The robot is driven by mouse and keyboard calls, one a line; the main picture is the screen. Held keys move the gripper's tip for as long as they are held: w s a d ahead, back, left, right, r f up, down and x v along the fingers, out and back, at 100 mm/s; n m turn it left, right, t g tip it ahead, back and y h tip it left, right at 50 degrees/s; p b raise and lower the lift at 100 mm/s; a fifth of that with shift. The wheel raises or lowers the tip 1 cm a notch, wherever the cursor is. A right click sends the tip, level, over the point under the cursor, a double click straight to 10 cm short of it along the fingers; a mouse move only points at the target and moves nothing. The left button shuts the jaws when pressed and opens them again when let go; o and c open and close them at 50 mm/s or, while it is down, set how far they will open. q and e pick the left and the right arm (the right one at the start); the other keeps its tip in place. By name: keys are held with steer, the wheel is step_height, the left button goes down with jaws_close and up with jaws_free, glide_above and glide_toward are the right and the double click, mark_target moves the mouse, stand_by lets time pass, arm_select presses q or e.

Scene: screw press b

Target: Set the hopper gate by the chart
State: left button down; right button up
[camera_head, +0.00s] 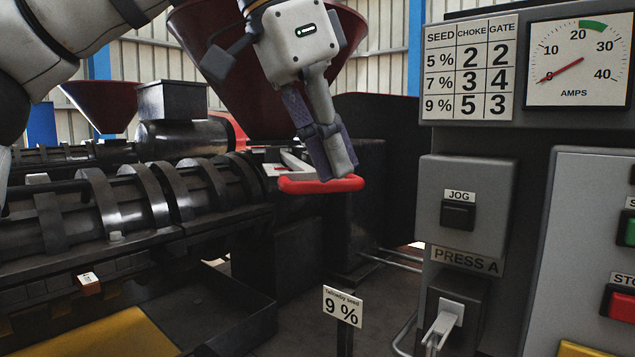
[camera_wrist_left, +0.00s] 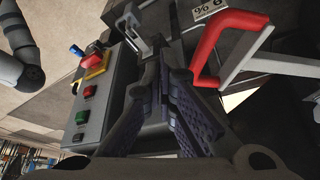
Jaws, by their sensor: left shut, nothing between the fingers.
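The seed chart (camera_head: 470,68) reads 5 %: choke 2, gate 2; 7 %: choke 3, gate 4; 9 %: choke 5, gate 3. A sign (camera_head: 342,306) below reads 9 %. The red gate handle (camera_head: 300,185) sits on a pale slide under the dark red hopper (camera_head: 205,45). My left gripper (camera_head: 345,170) is shut and empty, its tips at the handle's right part in the head view. In the left wrist view, the red handle (camera_wrist_left: 215,42) lies right of the fingers (camera_wrist_left: 165,75); contact is unclear. Any gate scale is hidden. My right gripper is out of view.
The press barrel (camera_head: 110,205) fills the left. At right are an amps gauge (camera_head: 578,62) with its needle low, a JOG button (camera_head: 458,214), a grey lever (camera_head: 440,325) below PRESS A, and green (camera_head: 629,230) and red (camera_head: 622,305) buttons.

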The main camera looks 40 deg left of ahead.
mark_target(327, 190)
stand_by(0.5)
arm_select(q)
step_height(327, 190, down, 4)
steer(key=shift+f, duration=0.25)
stand_by(0.4)
steer(key=shift+w+a, duration=0.1)
steer(key=shift+w+a, duration=1.5)
steer(key=shift+a, duration=0.25)
steer(key=shift+s+d, duration=0.8)
steer(key=shift+d, duration=0.15)
step_height(327, 190, up, 9)
stand_by(0.5)
